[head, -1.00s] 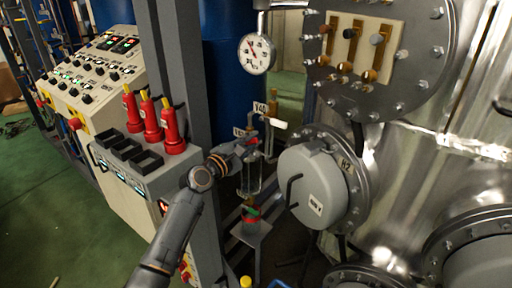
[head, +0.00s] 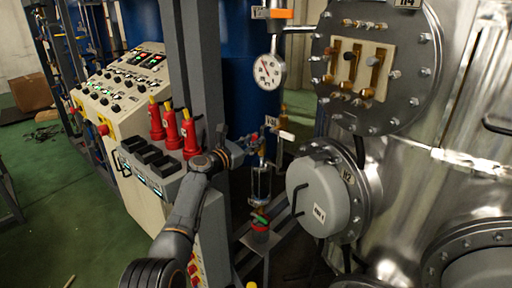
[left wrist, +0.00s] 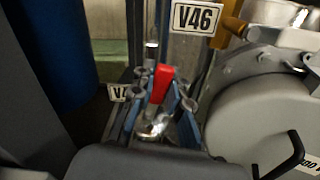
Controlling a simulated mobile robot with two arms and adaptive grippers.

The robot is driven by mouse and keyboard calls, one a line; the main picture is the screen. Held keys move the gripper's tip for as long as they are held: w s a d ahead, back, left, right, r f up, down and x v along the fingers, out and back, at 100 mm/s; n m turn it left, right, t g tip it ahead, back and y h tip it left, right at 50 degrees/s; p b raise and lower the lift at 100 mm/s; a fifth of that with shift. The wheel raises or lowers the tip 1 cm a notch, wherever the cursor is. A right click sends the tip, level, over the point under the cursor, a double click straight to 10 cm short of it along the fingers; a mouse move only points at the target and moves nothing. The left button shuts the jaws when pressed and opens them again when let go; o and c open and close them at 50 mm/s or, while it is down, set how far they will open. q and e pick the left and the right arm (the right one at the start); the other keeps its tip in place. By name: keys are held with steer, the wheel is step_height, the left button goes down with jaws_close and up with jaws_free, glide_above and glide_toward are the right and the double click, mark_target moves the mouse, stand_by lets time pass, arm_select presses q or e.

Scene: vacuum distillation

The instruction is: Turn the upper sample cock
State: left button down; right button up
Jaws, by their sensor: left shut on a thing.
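The upper sample cock has a red handle (left wrist: 162,84), seen upright in the middle of the left wrist view. My left gripper (left wrist: 158,108) has its blue-edged fingers on both sides of this handle and is shut on it. In the head view my left gripper (head: 250,144) reaches the top of the glass sample vessel (head: 261,184); the handle is small and mostly hidden there. A lower fitting with green and red parts (head: 260,222) sits below the glass. A V46 tag (left wrist: 196,17) hangs above the handle in the wrist view. My right gripper is not in view.
A large steel vessel (head: 460,110) with a round grey cover (head: 322,198) stands close on the right. A pressure gauge (head: 268,71) is above. A control console (head: 105,80) and red handles (head: 172,130) are left. Green floor is open at left.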

arm_select(q)
steer(key=shift+w+a+f+n, duration=0.1)
steer(key=shift+a+n, duration=0.05)
steer(key=shift+n, duration=0.45)
steer(key=c, duration=1.3)
jaws_free()
steer(key=shift+a, duration=0.2)
steer(key=v, duration=1.1)
steer(key=shift+s+a, duration=0.15)
steer(key=shift+s, duration=0.2)
